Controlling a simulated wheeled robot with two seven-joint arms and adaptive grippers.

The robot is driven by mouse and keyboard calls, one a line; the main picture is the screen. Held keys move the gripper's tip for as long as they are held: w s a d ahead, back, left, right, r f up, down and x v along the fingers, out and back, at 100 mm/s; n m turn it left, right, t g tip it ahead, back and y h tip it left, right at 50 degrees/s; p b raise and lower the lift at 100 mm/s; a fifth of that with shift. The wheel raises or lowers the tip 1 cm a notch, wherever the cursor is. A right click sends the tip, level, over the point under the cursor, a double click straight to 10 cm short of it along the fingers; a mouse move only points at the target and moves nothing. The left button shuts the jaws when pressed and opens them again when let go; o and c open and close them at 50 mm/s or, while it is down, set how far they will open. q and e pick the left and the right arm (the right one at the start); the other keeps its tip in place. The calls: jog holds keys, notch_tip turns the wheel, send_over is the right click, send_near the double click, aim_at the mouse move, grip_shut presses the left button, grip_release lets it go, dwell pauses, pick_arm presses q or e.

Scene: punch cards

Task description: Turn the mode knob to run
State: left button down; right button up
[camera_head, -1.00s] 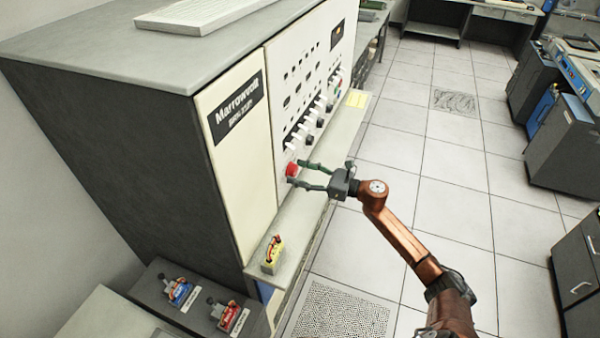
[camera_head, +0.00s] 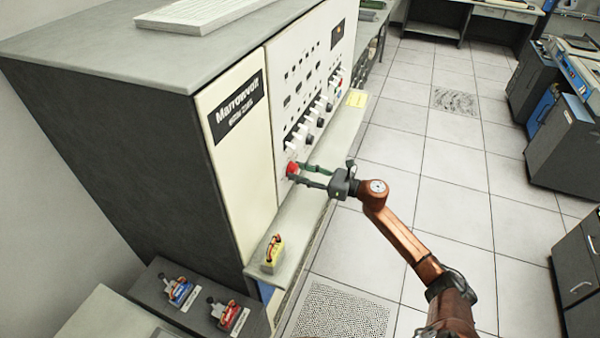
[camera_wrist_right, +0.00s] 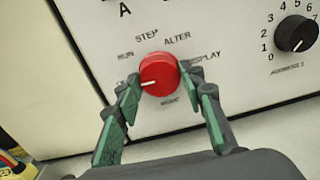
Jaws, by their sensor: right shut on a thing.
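The red mode knob (camera_head: 292,169) sits low on the near end of the machine's white front panel. In the right wrist view the knob (camera_wrist_right: 160,74) has a white pointer line aimed left and slightly down, at a label partly hidden by a finger. My left gripper is not in view.
A black numbered knob (camera_wrist_right: 296,34) is right of the mode knob. Blue (camera_head: 178,292) and red (camera_head: 230,315) items stand lower left. Tiled floor lies open to the right.

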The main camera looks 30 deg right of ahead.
jog(key=m, duration=0.4)
jog(key=shift+m+p, duration=0.6)
jog(key=shift+m, duration=1.5)
jog(key=o, duration=1.2)
jog(key=v, duration=1.2)
jog(key=shift+f, duration=0.1)
